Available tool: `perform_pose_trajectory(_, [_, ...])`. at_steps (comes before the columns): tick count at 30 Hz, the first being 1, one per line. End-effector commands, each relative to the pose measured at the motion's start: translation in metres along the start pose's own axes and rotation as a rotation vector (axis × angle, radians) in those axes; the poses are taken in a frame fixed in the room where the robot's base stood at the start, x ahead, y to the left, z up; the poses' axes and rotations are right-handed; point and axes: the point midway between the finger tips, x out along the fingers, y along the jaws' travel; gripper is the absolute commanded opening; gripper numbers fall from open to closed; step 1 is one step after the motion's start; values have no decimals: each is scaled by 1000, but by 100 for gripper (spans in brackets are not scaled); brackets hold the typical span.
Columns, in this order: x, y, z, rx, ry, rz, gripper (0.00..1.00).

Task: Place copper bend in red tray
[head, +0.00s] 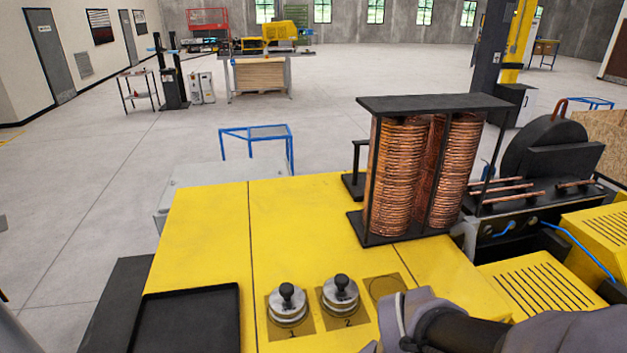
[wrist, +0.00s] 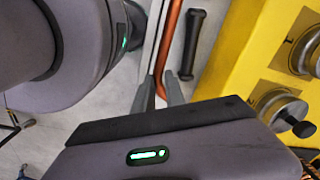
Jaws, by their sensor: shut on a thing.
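In the wrist view, my gripper (wrist: 162,91) is shut on a copper bend (wrist: 170,42). The bend is a thin copper tube that runs up from between the grey fingers and out of the top of the picture. Its far end is cut off there. In the head view, only part of my arm shows at the lower right; my fingers and the held bend are not visible there. No red tray shows in either view. A black tray (head: 147,325) sits at the left front of the yellow machine top (head: 213,235).
Two silver knobbed dies (head: 287,306) (head: 341,296) stand on the yellow top. A black rack (head: 434,104) holds copper coils (head: 398,175) behind them. Copper tubes (head: 505,192) lie on a dark machine at right. A dark bar (wrist: 193,45) is beside the bend. Open floor lies to the left.

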Motion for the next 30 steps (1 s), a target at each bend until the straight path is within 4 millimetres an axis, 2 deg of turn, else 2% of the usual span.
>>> perform_pose_trajectory(1, [-8,-4,-2,-1,-3,6,0])
perform_pose_trajectory(4, [-12,-19,-9,-2,-4,8,0])
perform_pose_trajectory(8, [0,-47,-24,0,-1,2,0])
perform_pose_trajectory(15, [3,-99,-51,-1,0,1,0])
perform_pose_trajectory(22, [5,-126,-64,0,0,1,0])
perform_pose_trajectory(27, [6,-157,-80,0,-1,2,0])
perform_pose_trajectory(30, [12,-157,-80,0,-1,2,0])
